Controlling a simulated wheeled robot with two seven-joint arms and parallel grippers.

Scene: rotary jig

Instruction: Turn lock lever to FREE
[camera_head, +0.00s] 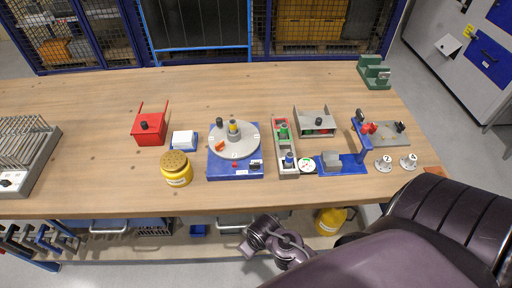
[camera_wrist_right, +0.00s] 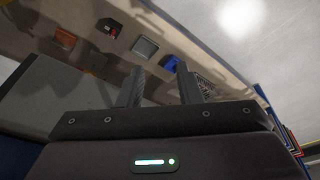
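The rotary jig has a blue base (camera_head: 222,172) and a light grey round disc (camera_head: 243,146), and stands mid-table in the head view. The disc carries a hub with a yellow top (camera_head: 234,127), a black knob (camera_head: 219,122) and an orange piece (camera_head: 219,146). A small black part with a pale label (camera_head: 255,165) sits at the base's front right corner, with a small red piece near it. I cannot tell which is the lock lever or its setting. My right gripper (camera_wrist_right: 160,78) has its fingers apart and nothing between them in the wrist view. My left gripper is not in view.
My right arm covers the lower right. The table's back left is clear.

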